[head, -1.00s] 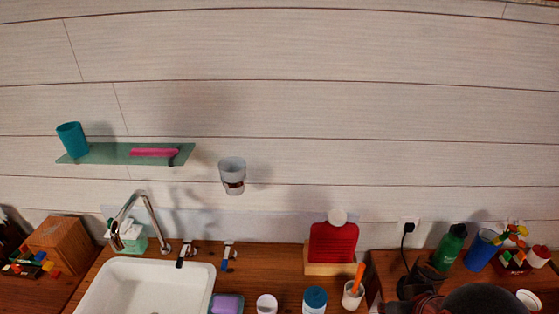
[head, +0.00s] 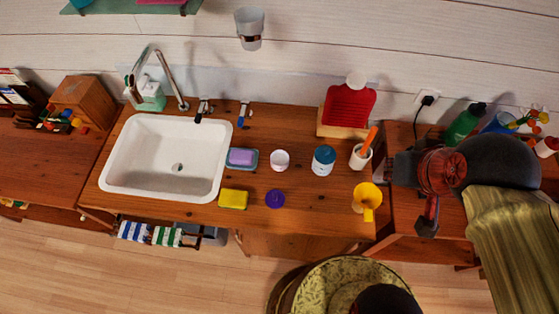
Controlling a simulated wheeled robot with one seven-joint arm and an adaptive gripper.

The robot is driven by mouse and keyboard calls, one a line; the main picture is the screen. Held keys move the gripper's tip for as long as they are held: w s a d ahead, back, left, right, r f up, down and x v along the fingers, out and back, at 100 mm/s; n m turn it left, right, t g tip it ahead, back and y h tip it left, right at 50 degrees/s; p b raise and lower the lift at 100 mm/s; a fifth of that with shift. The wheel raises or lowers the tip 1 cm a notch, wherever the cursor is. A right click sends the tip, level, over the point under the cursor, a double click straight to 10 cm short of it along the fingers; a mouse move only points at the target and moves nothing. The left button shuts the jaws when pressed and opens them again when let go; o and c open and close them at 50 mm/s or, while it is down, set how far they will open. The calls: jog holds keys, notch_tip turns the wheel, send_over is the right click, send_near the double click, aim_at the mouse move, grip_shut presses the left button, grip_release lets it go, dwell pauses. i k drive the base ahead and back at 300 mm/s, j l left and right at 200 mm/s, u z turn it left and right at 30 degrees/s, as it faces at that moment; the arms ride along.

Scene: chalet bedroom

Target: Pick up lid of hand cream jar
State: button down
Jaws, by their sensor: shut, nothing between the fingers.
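A white jar with a blue lid (head: 324,154) stands on the wooden washstand right of the sink, and its lid is on. A small white open cup or jar (head: 279,161) stands to its left. A round purple-blue lid-like piece (head: 275,199) lies near the front edge. I cannot tell for sure which of these belongs to the hand cream. My gripper (head: 426,232) is dark, shut and empty, at the right beyond the washstand's right end, apart from all of them.
The sink (head: 165,157), a purple soap (head: 241,157) on a dish, a yellow sponge (head: 233,199), a yellow funnel-like item (head: 367,197), a cup with an orange handle (head: 361,156) and a red brush-like object (head: 348,107) share the washstand. A patterned round seat (head: 330,285) stands in front.

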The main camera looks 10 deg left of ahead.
aim_at(275, 199)
jog(key=k+u, duration=0.15)
jog(key=u, duration=0.2)
jog(key=k+u, duration=0.15)
jog(key=u, duration=0.2)
jog(key=i+u, duration=0.3)
jog(key=i+j, duration=0.05)
